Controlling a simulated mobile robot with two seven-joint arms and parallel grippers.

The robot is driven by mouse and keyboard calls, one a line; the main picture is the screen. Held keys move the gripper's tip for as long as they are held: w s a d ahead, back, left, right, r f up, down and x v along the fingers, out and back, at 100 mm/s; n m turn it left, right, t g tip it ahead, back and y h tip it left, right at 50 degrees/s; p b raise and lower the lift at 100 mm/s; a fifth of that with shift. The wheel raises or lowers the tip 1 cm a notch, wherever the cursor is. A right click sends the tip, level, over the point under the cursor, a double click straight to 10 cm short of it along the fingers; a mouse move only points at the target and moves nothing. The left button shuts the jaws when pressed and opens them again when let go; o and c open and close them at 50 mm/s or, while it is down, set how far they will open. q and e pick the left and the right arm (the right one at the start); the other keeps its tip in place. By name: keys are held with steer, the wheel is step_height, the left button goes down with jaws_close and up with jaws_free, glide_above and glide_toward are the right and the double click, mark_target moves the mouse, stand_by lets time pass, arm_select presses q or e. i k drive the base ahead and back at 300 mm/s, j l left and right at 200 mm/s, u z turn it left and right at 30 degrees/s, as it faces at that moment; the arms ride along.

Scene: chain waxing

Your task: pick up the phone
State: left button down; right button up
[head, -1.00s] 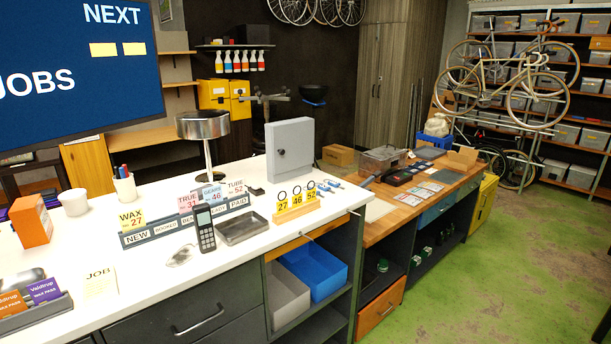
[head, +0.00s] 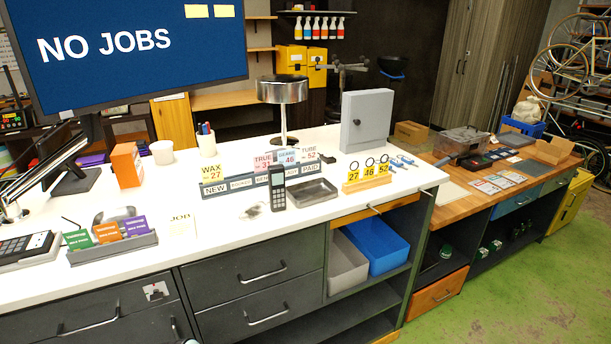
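The phone (head: 277,188) is a dark handset with a keypad and a small screen. It stands upright on the white counter (head: 230,228), in front of the row of job tags and just left of a grey metal tray (head: 312,193). Neither of my grippers shows in the head view, so I cannot see their state.
A tag rack (head: 240,183) stands directly behind the phone. A yellow numbered key stand (head: 367,179) is to its right, and a card holder (head: 113,247) and card terminal (head: 27,247) are at the left.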

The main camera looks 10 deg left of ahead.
mark_target(276, 173)
steer(key=k+j+u, duration=0.15)
steer(key=u, duration=0.3)
steer(key=k+j+u, duration=0.15)
steer(key=j+u, duration=0.55)
steer(key=u, duration=0.2)
steer(key=k+j, duration=0.05)
